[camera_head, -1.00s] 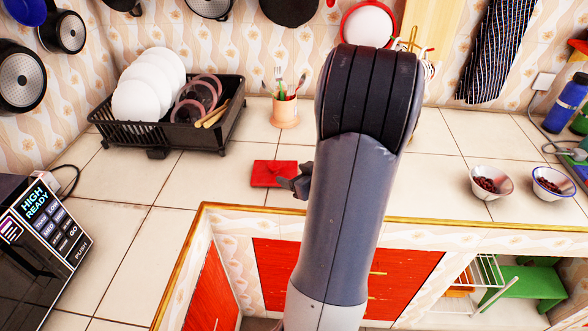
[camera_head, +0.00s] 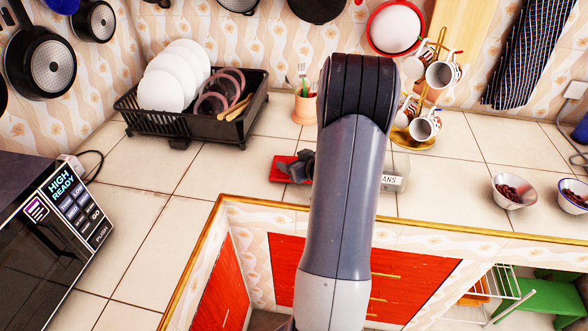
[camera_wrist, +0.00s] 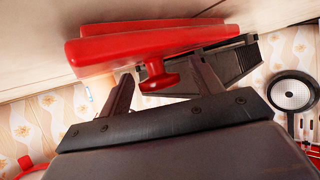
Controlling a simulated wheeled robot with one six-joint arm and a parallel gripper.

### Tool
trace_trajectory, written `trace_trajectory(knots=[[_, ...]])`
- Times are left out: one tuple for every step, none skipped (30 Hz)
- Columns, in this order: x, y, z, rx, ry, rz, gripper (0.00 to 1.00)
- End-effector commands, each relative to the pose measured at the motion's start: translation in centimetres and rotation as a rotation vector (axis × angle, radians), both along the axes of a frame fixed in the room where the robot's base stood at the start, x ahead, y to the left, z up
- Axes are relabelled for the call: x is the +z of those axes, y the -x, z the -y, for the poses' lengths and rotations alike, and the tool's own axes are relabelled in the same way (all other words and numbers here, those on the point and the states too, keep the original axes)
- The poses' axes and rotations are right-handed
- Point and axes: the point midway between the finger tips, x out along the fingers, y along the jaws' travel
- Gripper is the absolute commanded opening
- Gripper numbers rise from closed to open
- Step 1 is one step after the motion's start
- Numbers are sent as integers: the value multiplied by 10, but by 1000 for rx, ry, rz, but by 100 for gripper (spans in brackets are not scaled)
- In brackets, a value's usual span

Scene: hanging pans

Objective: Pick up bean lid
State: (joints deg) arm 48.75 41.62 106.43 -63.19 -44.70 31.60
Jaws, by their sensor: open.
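The bean lid is a red square lid (camera_head: 281,170) lying on the tiled counter, partly hidden by my gripper (camera_head: 296,167) in the head view. In the wrist view the red lid (camera_wrist: 150,44) fills the upper middle, and its round knob (camera_wrist: 158,80) points toward my gripper. My gripper (camera_wrist: 160,78) is open, with one finger on each side of the knob. The fingers do not appear closed on it. A clear container lettered "ANS" (camera_head: 392,182) stands right of my arm, partly hidden by it.
A black dish rack (camera_head: 190,125) with white plates stands at the back left. A mug stand (camera_head: 425,100) is behind my arm to the right. Bowls of beans (camera_head: 514,192) sit at the right, and a microwave (camera_head: 65,215) at the left front.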

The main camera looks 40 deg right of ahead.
Motion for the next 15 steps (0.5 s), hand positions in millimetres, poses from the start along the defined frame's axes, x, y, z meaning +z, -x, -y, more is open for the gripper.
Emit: trace_trajectory(knots=[[0,0,0,0,0,0,62],[0,0,0,0,0,0,62],[0,0,0,0,0,0,62],[0,0,0,0,0,0,61],[0,0,0,0,0,0,59],[0,0,0,0,0,0,55],[0,0,0,0,0,0,53],[0,0,0,0,0,0,50],[0,0,0,0,0,0,47],[0,0,0,0,0,0,45],[0,0,0,0,0,0,42],[0,0,0,0,0,0,39],[0,0,0,0,0,0,36],[0,1,0,0,0,0,34],[0,0,0,0,0,0,31]])
